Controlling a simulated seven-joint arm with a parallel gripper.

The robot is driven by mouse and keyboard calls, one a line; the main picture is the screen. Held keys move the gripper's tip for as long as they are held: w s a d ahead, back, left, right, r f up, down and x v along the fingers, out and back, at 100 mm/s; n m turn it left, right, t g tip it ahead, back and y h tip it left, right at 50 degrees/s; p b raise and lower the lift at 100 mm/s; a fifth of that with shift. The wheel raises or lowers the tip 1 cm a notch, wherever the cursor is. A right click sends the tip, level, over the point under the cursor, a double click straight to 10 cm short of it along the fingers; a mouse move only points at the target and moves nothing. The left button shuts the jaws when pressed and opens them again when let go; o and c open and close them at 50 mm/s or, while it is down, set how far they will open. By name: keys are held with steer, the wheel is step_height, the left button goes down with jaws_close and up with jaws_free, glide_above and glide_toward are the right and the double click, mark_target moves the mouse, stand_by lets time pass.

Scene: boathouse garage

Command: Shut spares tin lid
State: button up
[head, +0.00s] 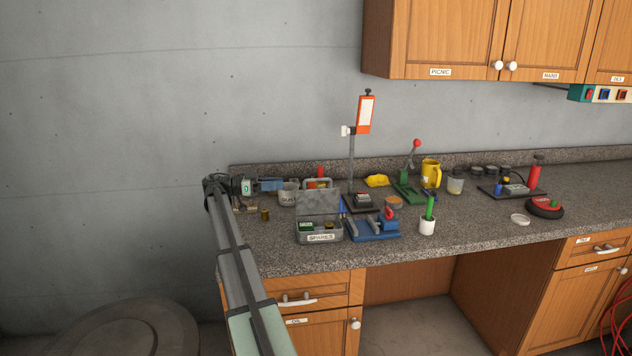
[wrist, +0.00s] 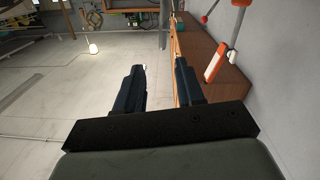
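The spares tin (head: 319,238) is a grey metal box labelled SPARES near the front left of the counter. Its lid (head: 317,203) stands raised at the back, so the tin is open. A green item and a brass-coloured item show inside. My gripper (head: 280,184) is behind and to the left of the tin, above the counter's back left part, with its fingers pointing right. In the wrist view my gripper (wrist: 161,72) has its two dark fingers apart with nothing between them. The tin does not show in the wrist view.
A grey cup (head: 288,194) and a small brass cylinder (head: 265,214) stand left of the tin. A blue clamp-like tool (head: 372,230) is close on its right. An orange-headed stand (head: 366,114) rises behind. The counter (head: 268,254) is bare at the front left.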

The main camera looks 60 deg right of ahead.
mark_target(309, 180)
steer(key=x, duration=1.4)
steer(key=shift+w+d+r, duration=0.1)
steer(key=shift+w+r, duration=0.1)
steer(key=shift+c, duration=0.5)
jaws_close()
